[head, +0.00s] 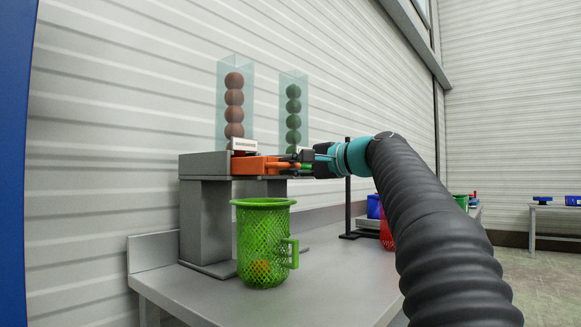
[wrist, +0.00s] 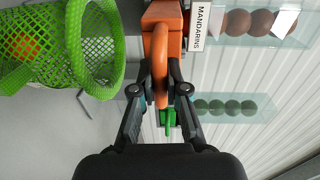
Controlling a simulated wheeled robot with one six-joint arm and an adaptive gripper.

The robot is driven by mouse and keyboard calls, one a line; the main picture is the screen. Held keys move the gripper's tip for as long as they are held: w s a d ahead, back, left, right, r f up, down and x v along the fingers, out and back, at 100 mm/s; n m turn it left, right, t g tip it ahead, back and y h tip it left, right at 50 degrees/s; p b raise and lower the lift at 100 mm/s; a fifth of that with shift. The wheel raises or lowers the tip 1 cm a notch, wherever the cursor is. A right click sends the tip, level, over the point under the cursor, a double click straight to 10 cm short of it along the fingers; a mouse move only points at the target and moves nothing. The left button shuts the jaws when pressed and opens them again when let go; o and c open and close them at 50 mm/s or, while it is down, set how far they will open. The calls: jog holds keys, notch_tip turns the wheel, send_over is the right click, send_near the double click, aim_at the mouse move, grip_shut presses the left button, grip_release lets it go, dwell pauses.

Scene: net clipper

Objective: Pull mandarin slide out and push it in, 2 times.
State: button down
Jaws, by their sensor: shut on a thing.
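The mandarin slide (head: 250,166) is an orange block with a loop handle, under the clear tube (head: 222,100) of stacked orange-brown balls. It sticks out at the front of the grey dispenser (head: 205,220). In the wrist view the slide (wrist: 165,12) is beside a MANDARINS label (wrist: 198,25). My gripper (head: 292,162) comes from the right; in the wrist view its fingers (wrist: 160,85) are shut on the orange handle (wrist: 161,62), one on each side. The slide's inner part is hidden.
A green mesh basket (head: 264,225) stands below the slide with something orange inside. A second tube (head: 293,110) holds green balls, with a green slide (wrist: 168,120) close behind my fingers. A red basket and blue item (head: 374,207) stand further right.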

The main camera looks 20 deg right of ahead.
jog(key=p+x, duration=0.1)
jog(key=x, duration=0.2)
jog(key=p+x, duration=0.1)
jog(key=x, duration=0.3)
jog(key=p+x, duration=0.1)
jog(key=x, duration=0.2)
jog(key=shift+w+r+p, duration=0.15)
jog(key=shift+r+p, duration=0.15)
jog(key=shift+p, duration=0.05)
dwell(0.8)
dwell(0.4)
jog(key=shift+f+b+v, duration=0.15)
jog(key=shift+b+v, duration=0.75)
jog(key=shift+v, duration=1.65)
jog(key=shift+f+b+v, duration=0.15)
jog(key=shift+b+v, duration=0.75)
jog(key=shift+v, duration=1.7)
jog(key=shift+a, duration=0.1)
